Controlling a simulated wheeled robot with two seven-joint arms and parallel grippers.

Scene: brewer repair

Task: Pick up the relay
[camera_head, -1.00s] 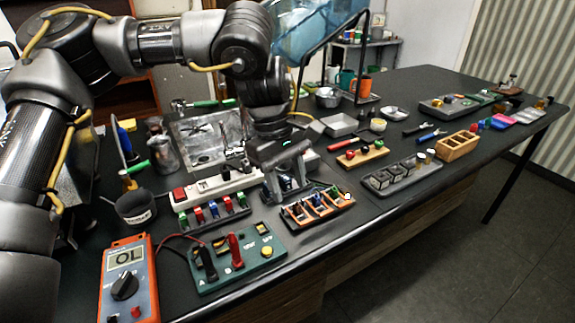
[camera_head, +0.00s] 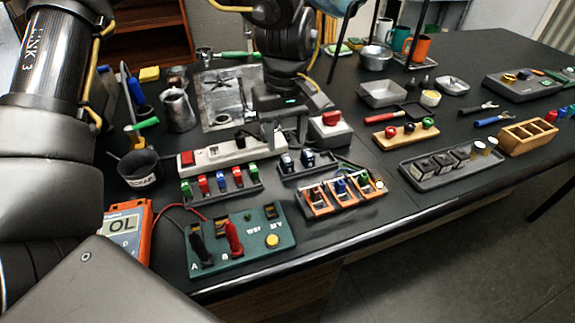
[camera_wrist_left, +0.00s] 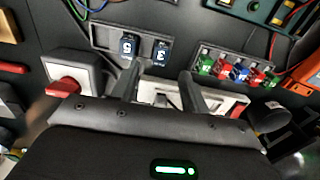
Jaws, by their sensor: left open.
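My left gripper (camera_head: 291,124) is open and empty above the bench, by the small dark tray (camera_head: 330,172). Two dark blue-topped blocks marked with white digits stand in this tray; I cannot tell for sure which part is the relay. In the left wrist view the open fingers (camera_wrist_left: 161,74) point at the tray's near edge. The block marked 5 (camera_wrist_left: 129,45) is ahead of the left finger, and the block marked 3 (camera_wrist_left: 161,51) is ahead of the gap. Neither appears touched. A grey tray (camera_head: 421,192) on the right holds several dark cubes. My right gripper is not in view.
A grey box with a red button (camera_head: 331,119) and a white power strip (camera_head: 220,154) stand close to my left gripper. Near the front are a rack of coloured fuses (camera_head: 213,195), an orange-framed tray (camera_head: 359,203) and a green test board (camera_head: 268,250).

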